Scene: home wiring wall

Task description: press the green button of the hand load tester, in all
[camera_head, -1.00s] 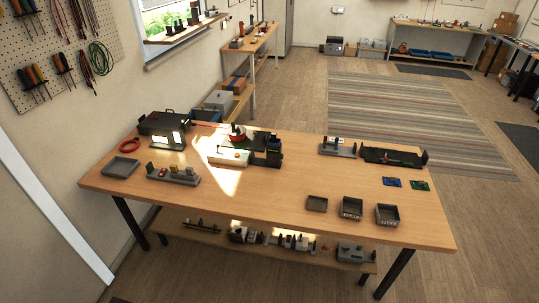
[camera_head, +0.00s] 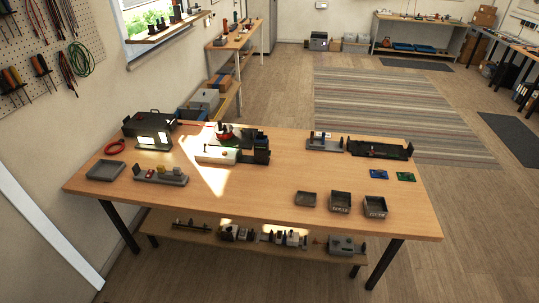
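I cannot tell for sure which device on the wooden table (camera_head: 250,205) is the hand load tester. A dark device with a red part and a white block (camera_head: 217,155) stands at the table's middle back. A green patch shows near the red part, but it is too small to tell if it is a button. A grey base with small coloured parts (camera_head: 160,175) stands at the left. Another grey base with upright parts (camera_head: 323,142) stands at the back right. Neither of my grippers is in view.
A dark box with lit windows (camera_head: 149,130), a red ring (camera_head: 115,147) and a grey tray (camera_head: 105,170) are at the left. Several small trays (camera_head: 340,202) sit front right, near blue (camera_head: 379,174) and green boards (camera_head: 406,176). Open floor lies right of the table.

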